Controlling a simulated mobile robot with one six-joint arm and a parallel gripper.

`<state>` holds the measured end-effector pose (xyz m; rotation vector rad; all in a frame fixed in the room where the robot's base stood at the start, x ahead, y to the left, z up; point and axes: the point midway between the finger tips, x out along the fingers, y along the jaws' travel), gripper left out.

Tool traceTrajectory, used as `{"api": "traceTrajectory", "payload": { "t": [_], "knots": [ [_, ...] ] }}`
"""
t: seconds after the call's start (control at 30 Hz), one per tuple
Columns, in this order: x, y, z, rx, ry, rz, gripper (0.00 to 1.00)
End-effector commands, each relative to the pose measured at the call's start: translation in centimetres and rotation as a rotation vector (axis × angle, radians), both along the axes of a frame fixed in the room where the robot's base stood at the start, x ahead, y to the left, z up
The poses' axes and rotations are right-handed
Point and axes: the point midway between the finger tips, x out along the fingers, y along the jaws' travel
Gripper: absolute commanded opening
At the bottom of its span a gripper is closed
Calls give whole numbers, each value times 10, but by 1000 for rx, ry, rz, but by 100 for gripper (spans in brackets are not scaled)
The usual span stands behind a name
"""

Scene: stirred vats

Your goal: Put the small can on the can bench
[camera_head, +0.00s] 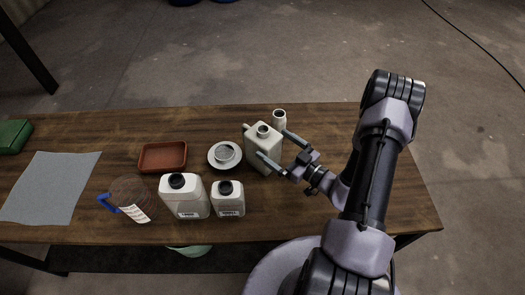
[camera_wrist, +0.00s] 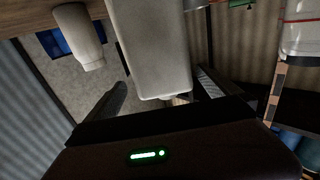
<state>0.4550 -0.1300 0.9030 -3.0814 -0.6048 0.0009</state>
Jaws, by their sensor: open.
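A pale, boxy can (camera_head: 262,157) with a short spout and round neck stands on the wooden bench (camera_head: 330,215). Two white containers with black caps, a larger one (camera_head: 185,203) and a smaller one (camera_head: 228,205), stand at the bench's front edge. I cannot tell which is the small can. My gripper (camera_head: 274,144) is open, with its fingers reaching to either side of the boxy can. In the wrist view the can's pale body (camera_wrist: 150,50) fills the space between my fingers (camera_wrist: 160,92); I cannot tell whether they touch it.
A pale cup-like bottle (camera_head: 279,119) stands just behind the boxy can. A white dish with a metal strainer (camera_head: 225,166), a red-brown tray (camera_head: 162,169), a clear jug with blue handle (camera_head: 131,212), a grey mat (camera_head: 52,185) and a green case (camera_head: 13,136) lie leftward.

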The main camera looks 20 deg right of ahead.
Motion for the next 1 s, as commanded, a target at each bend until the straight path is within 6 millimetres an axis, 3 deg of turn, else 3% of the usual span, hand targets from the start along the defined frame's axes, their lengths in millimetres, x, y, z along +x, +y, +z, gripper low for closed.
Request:
{"api": "traceTrajectory", "payload": {
  "t": [0.3, 0.57, 1.0],
  "knots": [
    [45, 24, -9, -3, -1, 4, 100],
    [49, 25, -7, -2, 0, 1, 98],
    [49, 25, -7, -2, 0, 1, 12]
  ]
}}
